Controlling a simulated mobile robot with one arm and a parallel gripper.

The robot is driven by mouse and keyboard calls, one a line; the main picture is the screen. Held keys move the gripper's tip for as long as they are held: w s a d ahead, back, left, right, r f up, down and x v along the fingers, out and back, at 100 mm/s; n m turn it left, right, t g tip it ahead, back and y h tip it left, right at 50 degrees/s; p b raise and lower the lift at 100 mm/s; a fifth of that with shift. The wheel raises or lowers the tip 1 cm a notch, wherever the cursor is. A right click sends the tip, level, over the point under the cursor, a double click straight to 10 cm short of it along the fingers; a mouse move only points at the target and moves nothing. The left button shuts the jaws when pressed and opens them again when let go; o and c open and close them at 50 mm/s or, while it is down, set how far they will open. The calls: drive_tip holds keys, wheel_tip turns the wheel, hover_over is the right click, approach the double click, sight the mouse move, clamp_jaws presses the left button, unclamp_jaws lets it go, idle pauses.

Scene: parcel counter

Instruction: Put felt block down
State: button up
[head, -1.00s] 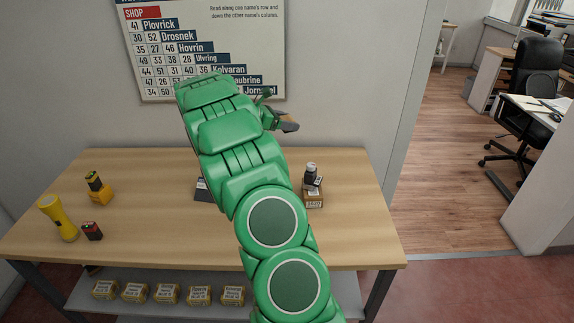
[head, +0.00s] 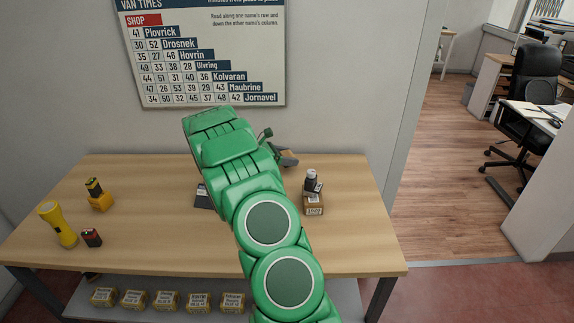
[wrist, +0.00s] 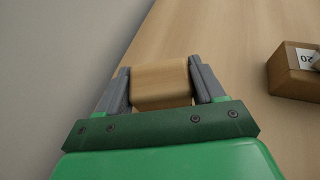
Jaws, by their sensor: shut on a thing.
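My gripper (head: 286,155) is shut on the felt block, a wood-coloured block seen between the two grey fingers in the wrist view (wrist: 161,84). In the head view the gripper is past my green arm, near the table's (head: 150,240) back edge, and the block is small and partly hidden by the fingers. In the wrist view the bare wooden tabletop lies beyond the block; I cannot tell the gap between them.
A brown box (head: 313,208) with a dark bottle (head: 311,181) on it stands right of my arm. A dark object (head: 203,198) is half hidden by the arm. The left middle is clear.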

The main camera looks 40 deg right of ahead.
drive_tip(key=shift+f, duration=1.7)
drive_tip(key=shift+f, duration=0.1)
drive_tip(key=o, duration=1)
drive_tip(key=shift+o, duration=0.2)
drive_tip(key=shift+w+a+r, duration=0.1)
drive_tip(key=shift+a+r, duration=0.05)
drive_tip(key=shift+r, duration=0.05)
drive_tip(key=v, duration=1.1)
drive_tip(key=shift+w+a+r, duration=0.1)
drive_tip(key=shift+a, duration=0.2)
